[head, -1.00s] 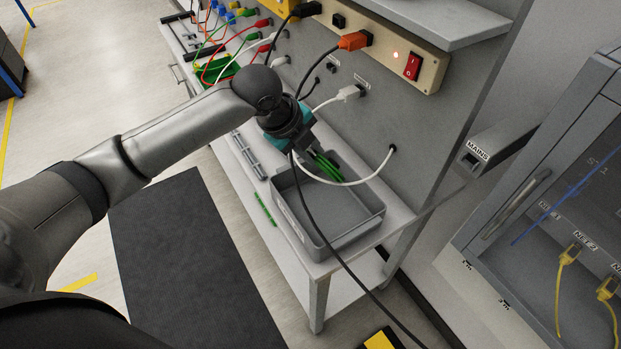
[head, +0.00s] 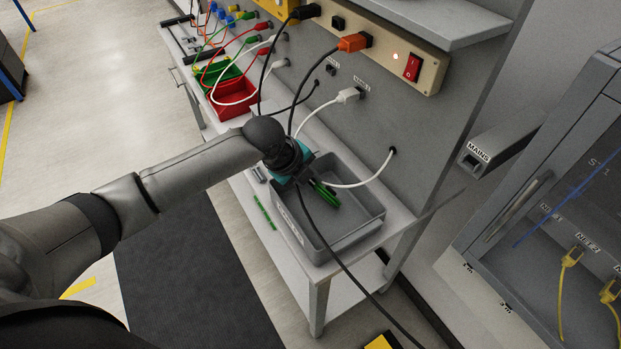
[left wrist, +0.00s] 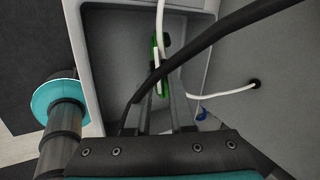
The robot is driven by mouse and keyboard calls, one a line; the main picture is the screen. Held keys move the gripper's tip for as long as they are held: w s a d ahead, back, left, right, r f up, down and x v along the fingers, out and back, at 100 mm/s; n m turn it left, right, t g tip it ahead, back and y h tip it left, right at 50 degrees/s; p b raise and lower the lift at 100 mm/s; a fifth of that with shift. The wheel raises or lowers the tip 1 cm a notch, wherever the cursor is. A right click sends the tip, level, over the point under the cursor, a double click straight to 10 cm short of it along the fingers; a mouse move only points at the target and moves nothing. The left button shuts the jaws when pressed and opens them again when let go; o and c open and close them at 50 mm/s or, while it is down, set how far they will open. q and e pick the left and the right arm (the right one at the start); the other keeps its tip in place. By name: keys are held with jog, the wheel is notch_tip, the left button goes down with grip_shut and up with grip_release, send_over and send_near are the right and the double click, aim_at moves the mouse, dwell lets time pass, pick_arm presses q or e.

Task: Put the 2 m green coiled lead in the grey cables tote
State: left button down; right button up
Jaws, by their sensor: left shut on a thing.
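The green coiled lead (head: 325,192) is held by my left gripper (head: 313,182) over the back left part of the grey tote (head: 361,226). The lead also shows in the left wrist view (left wrist: 156,47), partly hidden by a black cable and a white cable. My left gripper is shut on the lead, its fingers pointing down into the tote's opening. I cannot tell whether the lead touches the tote floor. The tote sits on the bench end, and its floor looks bare in front of the lead. My right gripper is not in view.
A black cable (head: 328,249) hangs across the tote, and a white cable (head: 365,181) loops behind it from the panel. A red bin (head: 229,100) and a green bin (head: 207,74) stand farther back. A thin green strip (head: 264,212) lies on the bench's front edge.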

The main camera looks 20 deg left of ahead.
pick_arm(q)
jog(key=c, duration=0.8)
grip_release()
jog(key=shift+s+r, duration=0.1)
jog(key=shift+r, duration=0.35)
jog(key=p+v, duration=0.1)
jog(key=v, duration=1)
jog(key=shift+s+r, duration=0.15)
